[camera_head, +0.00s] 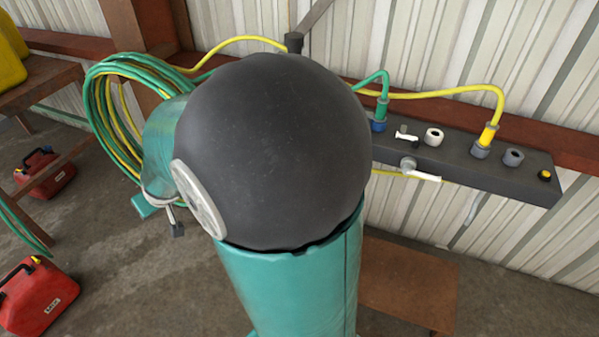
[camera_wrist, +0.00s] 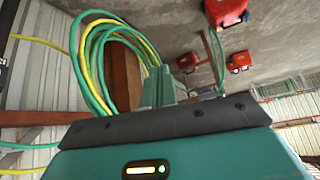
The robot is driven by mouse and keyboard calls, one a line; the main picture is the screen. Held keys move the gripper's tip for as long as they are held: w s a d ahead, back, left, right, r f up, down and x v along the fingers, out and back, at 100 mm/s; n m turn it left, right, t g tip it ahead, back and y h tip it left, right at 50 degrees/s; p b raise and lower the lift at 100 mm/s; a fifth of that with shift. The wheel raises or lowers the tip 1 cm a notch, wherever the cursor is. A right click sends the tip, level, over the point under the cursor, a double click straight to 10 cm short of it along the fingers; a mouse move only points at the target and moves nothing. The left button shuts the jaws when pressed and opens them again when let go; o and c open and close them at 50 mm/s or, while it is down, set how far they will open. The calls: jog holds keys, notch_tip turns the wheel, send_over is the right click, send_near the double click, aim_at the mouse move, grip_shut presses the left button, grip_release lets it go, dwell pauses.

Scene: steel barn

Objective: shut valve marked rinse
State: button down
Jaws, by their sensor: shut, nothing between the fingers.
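A dark grey manifold bar (camera_head: 460,167) is fixed along the wall at the right in the head view. A small valve with a white lever (camera_head: 406,136) sits on its top near the left end. A second valve with a white lever (camera_head: 424,176) juts from its front face, the lever pointing right. I can read no rinse marking on either. My own dark round joint and teal arm link fill the middle of the head view and hide the bar's left end. The wrist view faces hoses and floor, away from the valves.
A green hose (camera_head: 384,84) and a yellow hose (camera_head: 490,112) plug into the bar. A white knob (camera_head: 433,136), grey fitting (camera_head: 513,156) and yellow button (camera_head: 545,174) sit along it. Coiled hoses (camera_head: 100,110) hang left. Red cans (camera_head: 45,296) stand on the floor.

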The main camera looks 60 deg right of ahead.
jog(key=d+f+m+g+h, duration=0.15)
jog(key=d+f+h, duration=0.55)
jog(key=d+f, duration=1.1)
jog(key=s+d+f+n+g+h, duration=0.2)
jog(key=s+d+h, duration=0.3)
jog(key=s+d, duration=0.3)
jog(key=s+d+f+n+g+h, duration=0.2)
jog(key=s+d+h, duration=0.3)
jog(key=s+d, duration=0.4)
jog(key=shift+d+f+n, duration=0.2)
jog(key=shift+f+n, duration=0.25)
jog(key=shift+f, duration=0.4)
jog(key=shift+w, duration=0.1)
jog(key=s+d, duration=0.2)
jog(key=d, duration=0.9)
jog(key=shift+s+d, duration=0.15)
jog(key=shift+s, duration=0.2)
